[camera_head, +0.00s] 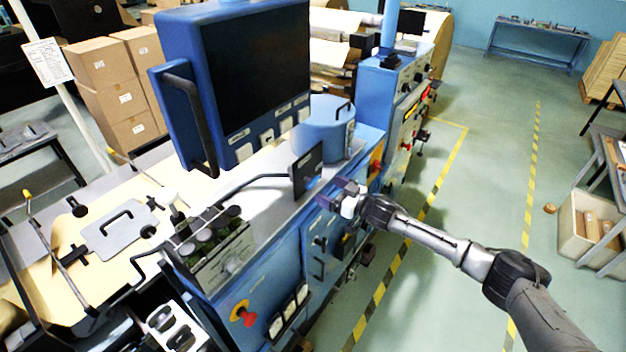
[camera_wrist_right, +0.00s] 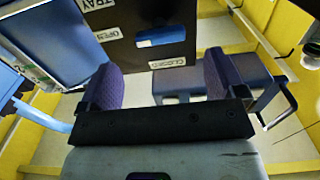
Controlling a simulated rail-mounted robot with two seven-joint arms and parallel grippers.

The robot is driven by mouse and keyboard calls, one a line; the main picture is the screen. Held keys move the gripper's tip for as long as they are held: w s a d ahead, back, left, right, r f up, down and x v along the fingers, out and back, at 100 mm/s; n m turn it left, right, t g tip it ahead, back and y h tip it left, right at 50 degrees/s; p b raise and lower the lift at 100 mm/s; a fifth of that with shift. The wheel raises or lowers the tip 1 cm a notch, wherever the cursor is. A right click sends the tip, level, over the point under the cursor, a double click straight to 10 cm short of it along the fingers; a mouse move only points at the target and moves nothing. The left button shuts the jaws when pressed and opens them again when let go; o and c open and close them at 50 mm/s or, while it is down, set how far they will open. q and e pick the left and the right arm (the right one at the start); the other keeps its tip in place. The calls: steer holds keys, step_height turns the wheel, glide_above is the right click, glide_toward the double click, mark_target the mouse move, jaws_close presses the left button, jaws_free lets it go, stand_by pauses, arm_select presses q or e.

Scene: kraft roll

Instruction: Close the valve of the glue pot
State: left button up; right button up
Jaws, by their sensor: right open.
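The glue pot (camera_head: 325,135) looks to be the blue cylinder with a black-handled lid on the machine's bench. A dark upright plate (camera_head: 307,172) stands in front of it at the bench edge. In the right wrist view the plate (camera_wrist_right: 125,25) carries TRAY, OPEN and CLOSED labels and a blue patch or slot (camera_wrist_right: 160,37). I cannot make out a separate valve handle. My right gripper (camera_head: 333,193) is just right of the plate's lower edge. My left gripper is not in view.
A large blue-framed screen (camera_head: 255,75) rises left of the pot. A bent dark rod (camera_head: 250,183) runs along the bench to the plate. The blue cabinet front (camera_head: 320,240) has handles and a red knob (camera_head: 243,313). The floor aisle (camera_head: 480,170) is clear.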

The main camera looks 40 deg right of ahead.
mark_target(315, 183)
steer(key=shift+p+x, duration=0.5)
steer(key=shift+x, duration=2.85)
steer(key=c, duration=0.9)
